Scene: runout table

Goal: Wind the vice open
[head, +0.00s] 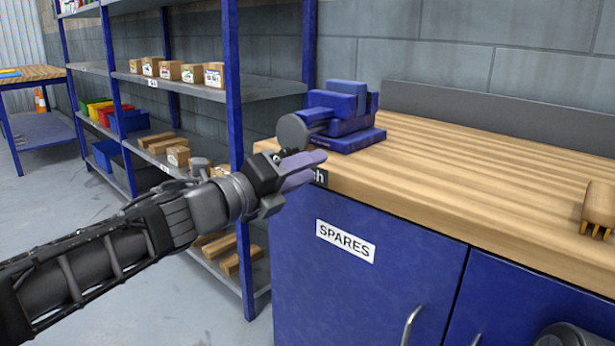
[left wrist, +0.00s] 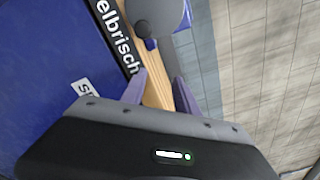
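The blue vice (head: 345,118) stands at the left end of the wooden bench top. A round grey disc (head: 293,132) faces out from its front, and it also shows at the top of the left wrist view (left wrist: 155,14). A small dark knob (left wrist: 150,44) sits near the disc's rim there. My left gripper (head: 308,166) is just in front of and below the disc, by the bench's front edge. In the left wrist view its purple fingers (left wrist: 158,88) are apart with nothing between them, short of the knob. My right gripper is not in view.
The wooden bench top (head: 450,160) is clear right of the vice up to a brush (head: 598,208). Below it is a blue cabinet (head: 370,285) with a SPARES label. A blue shelf rack (head: 237,90) with boxes and bins stands to the left.

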